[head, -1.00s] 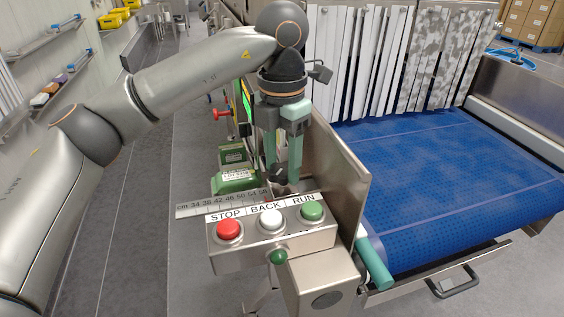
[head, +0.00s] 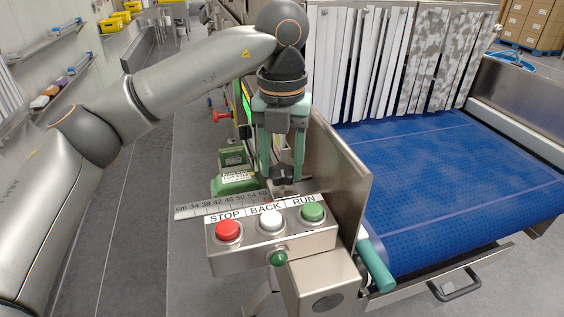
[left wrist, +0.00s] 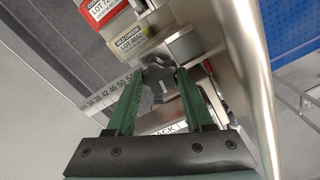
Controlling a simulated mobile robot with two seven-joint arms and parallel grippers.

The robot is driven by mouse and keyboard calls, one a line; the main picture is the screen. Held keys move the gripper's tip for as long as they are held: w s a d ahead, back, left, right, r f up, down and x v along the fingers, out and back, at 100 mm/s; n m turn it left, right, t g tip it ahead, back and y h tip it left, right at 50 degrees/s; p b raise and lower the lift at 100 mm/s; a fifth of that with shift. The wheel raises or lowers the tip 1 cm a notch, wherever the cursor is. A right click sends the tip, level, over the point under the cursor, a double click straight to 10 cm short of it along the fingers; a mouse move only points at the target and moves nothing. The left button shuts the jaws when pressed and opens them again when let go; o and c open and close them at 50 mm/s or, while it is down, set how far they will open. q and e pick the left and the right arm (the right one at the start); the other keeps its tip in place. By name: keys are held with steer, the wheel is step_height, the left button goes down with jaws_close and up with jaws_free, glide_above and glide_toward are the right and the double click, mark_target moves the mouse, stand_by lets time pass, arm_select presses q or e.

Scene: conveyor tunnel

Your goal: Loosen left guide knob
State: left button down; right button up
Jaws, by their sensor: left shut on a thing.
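The left guide knob (head: 284,174) is a dark lobed knob behind the button box, beside the ruler scale (head: 222,205). My left gripper (head: 282,172) points down with its green fingers on either side of the knob and is shut on it. In the left wrist view the knob (left wrist: 158,80) sits between the two fingertips (left wrist: 157,84). The box hides what lies below the knob in the head view. My right gripper is not in view.
The button box (head: 262,257) has red STOP, white BACK and green RUN buttons. A steel guide plate (head: 342,185) stands right of the knob, before the blue belt (head: 440,185).

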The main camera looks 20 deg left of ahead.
mark_target(282, 169)
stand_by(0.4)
arm_select(q)
steer(key=shift+c, duration=1.4)
jaws_free()
step_height(282, 169, up, 13)
steer(key=p, duration=0.2)
steer(key=shift+f, duration=0.2)
